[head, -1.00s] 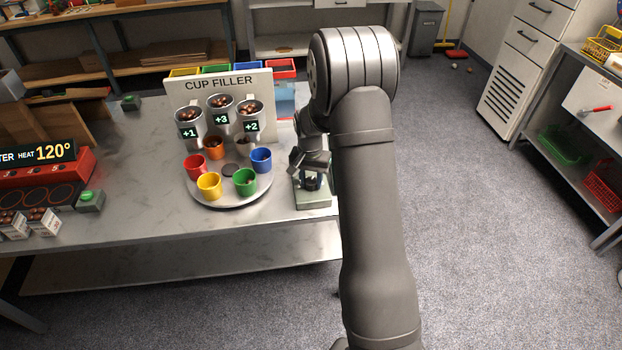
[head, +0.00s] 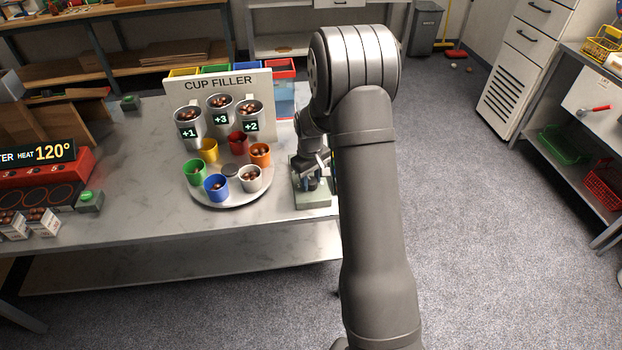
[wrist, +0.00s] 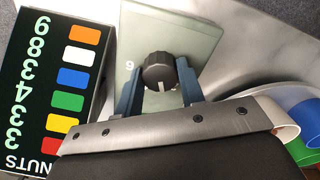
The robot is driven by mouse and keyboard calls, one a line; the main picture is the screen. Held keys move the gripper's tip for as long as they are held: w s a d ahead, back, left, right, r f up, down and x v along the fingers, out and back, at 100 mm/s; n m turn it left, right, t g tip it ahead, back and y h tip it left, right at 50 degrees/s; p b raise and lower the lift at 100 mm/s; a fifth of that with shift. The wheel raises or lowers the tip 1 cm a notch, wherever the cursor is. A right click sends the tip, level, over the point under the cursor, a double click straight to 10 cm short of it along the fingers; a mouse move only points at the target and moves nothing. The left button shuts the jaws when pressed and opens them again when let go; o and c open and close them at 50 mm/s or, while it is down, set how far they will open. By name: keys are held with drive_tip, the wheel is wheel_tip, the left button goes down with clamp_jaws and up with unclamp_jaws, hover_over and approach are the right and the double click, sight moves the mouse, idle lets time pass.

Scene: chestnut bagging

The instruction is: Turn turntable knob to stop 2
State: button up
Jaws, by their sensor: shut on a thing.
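The black turntable knob (wrist: 157,70) sits on a pale grey-green base plate (wrist: 195,38) in the wrist view. My gripper (wrist: 160,76) is shut on it, one blue-grey finger on each side. Its white pointer line faces the gripper; one pale numeral, 6 or 9, shows at its left, and other marks are hidden. In the head view my gripper (head: 312,180) is over the base plate (head: 311,201), right of the round turntable (head: 231,203). Cups ring it: yellow (head: 208,153) and red (head: 237,145) behind, orange (head: 260,155) right, white (head: 251,181) and blue (head: 216,190) in front, green (head: 194,174) left.
The cup filler (head: 218,82) holds chestnut hoppers marked +1, +3 and +2 above the turntable's rear. A black card (wrist: 52,85) with coloured squares and numbers lies beside the plate. A red heater (head: 75,175) stands at far left. The table's front middle is clear.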

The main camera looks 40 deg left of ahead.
sight(311, 181)
drive_tip(key=shift+n, duration=1.9)
drive_tip(key=o, duration=1)
drive_tip(key=shift+r, duration=0.1)
wheel_tip(311, 181, up, 17)
drive_tip(key=shift+s+r, duration=0.15)
